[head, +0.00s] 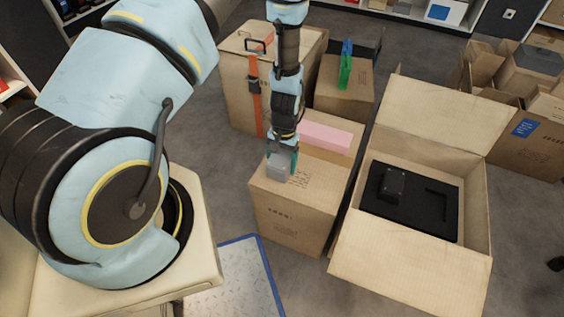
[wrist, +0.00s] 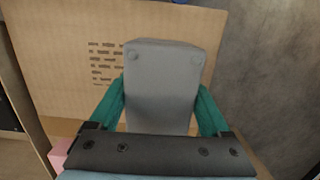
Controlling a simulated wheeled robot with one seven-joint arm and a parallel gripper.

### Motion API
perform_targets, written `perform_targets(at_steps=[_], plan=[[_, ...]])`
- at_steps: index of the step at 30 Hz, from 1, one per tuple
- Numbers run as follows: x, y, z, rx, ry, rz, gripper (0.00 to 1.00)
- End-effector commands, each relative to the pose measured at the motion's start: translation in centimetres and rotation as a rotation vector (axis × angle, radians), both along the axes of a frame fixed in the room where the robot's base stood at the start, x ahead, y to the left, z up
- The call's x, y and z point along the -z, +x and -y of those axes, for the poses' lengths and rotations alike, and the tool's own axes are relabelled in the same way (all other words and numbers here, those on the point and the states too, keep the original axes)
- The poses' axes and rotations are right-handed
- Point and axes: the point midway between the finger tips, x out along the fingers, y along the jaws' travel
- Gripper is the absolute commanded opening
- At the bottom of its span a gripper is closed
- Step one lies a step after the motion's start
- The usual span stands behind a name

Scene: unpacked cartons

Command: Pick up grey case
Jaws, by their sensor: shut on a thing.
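The grey case (wrist: 162,85) is a small grey box held between the two green fingers of my gripper (wrist: 165,110) in the wrist view. In the head view the grey case (head: 279,165) is at the top of a closed carton (head: 310,205), with my gripper (head: 282,155) above and around it. My gripper is shut on the case. I cannot tell whether the case still touches the carton top. Its lower part is hidden by the gripper in the wrist view.
A pink block (head: 325,137) lies on the same carton, behind the case. An open carton (head: 470,190) with black foam stands at the right. A strapped carton (head: 235,95) and one with a green item (head: 346,72) stand behind.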

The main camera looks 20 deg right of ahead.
Motion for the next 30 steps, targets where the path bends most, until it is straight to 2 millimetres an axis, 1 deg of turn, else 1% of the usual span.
perform_targets(at_steps=[5, 8, 11, 14, 18, 22, 26, 30], plan=[[-0.1, 0.0, 0.0, 0.000, -0.001, 0.001, 0.19], [-0.7, 0.1, 0.1, 0.000, -0.001, 0.001, 0.19], [-1.7, 0.1, 0.1, 0.000, -0.002, 0.002, 0.19], [-3.4, 0.1, 0.1, 0.001, -0.003, 0.004, 0.19], [-6.3, 0.2, 0.1, 0.001, -0.003, 0.004, 0.19], [-8.4, 0.1, 0.1, 0.001, -0.003, 0.003, 0.19], [-9.6, 0.1, 0.0, 0.000, -0.001, 0.001, 0.19], [-10.0, 0.0, 0.0, 0.000, 0.000, 0.000, 0.19]])
